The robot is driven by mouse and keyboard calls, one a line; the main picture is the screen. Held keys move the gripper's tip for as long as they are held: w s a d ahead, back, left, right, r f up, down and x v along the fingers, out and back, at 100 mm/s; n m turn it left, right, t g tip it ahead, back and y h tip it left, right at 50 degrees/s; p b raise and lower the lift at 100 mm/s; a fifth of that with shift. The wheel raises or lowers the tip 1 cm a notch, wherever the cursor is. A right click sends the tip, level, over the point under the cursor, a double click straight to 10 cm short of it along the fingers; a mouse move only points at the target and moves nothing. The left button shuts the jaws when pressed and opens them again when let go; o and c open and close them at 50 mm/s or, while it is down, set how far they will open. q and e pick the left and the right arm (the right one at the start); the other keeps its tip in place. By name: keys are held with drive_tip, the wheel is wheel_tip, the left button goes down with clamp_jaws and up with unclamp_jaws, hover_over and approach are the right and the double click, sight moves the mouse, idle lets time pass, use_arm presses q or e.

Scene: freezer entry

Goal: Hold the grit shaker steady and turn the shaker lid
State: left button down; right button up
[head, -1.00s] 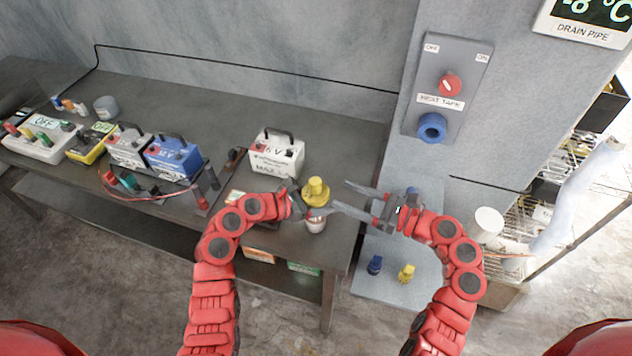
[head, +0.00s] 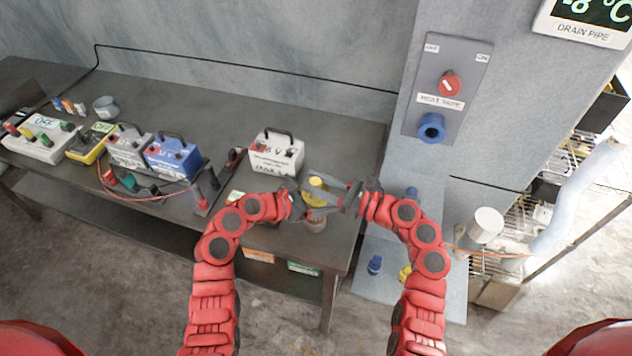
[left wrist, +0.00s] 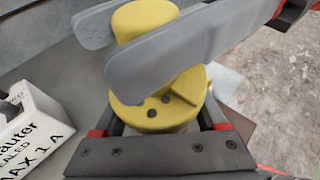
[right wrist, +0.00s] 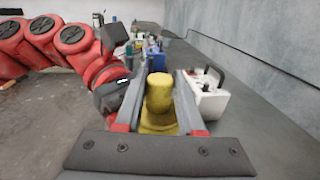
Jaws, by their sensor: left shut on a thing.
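The grit shaker (head: 316,226) stands near the front right corner of the workbench, mostly hidden behind my grippers in the head view. Its yellow lid (head: 316,184) has a round raised knob, clear in the left wrist view (left wrist: 148,22) and the right wrist view (right wrist: 158,95). My left gripper (head: 300,207) is shut on the shaker, below the lid. My right gripper (head: 312,198) is open. Its two grey fingers lie on either side of the knob, and a small gap shows in the right wrist view.
A white battery box (head: 276,157) stands behind the shaker. A blue battery (head: 172,158) and other devices with cables are farther left on the workbench (head: 220,115). A blue piece (head: 375,264) and a yellow piece (head: 405,273) lie on the grey ledge at the right.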

clamp_jaws()
drive_tip(key=shift+s+a+m+t+h, duration=0.1)
drive_tip(key=shift+m+t+h, duration=0.2)
drive_tip(key=shift+m+t, duration=0.15)
drive_tip(key=shift+a+m+t+h, duration=0.1)
drive_tip(key=shift+m+t+h, duration=0.45)
drive_tip(key=shift+t, duration=0.3)
drive_tip(key=m+t+h, duration=0.3)
drive_tip(key=t, duration=0.1)
drive_tip(key=shift+a+r+m+h, duration=0.1)
drive_tip(key=shift+m+h, duration=0.2)
drive_tip(key=shift+h, duration=0.05)
drive_tip(key=m+t+h, duration=0.2)
drive_tip(key=m+h, duration=0.1)
drive_tip(key=h, duration=0.2)
drive_tip(key=shift+m, duration=0.3)
drive_tip(key=m+h, duration=0.1)
drive_tip(key=h, duration=0.1)
drive_tip(key=m+t+h, duration=0.1)
drive_tip(key=h, duration=0.1)
drive_tip(key=shift+r+m+h, duration=0.15)
drive_tip(key=shift+m+h, duration=0.15)
drive_tip(key=shift+m, duration=0.1)
drive_tip(key=shift+m+h, duration=0.8)
drive_tip(key=shift+h, duration=0.5)
drive_tip(key=shift+f+m+h, duration=0.2)
drive_tip(key=shift+m+h, duration=0.1)
drive_tip(key=shift+h, duration=0.2)
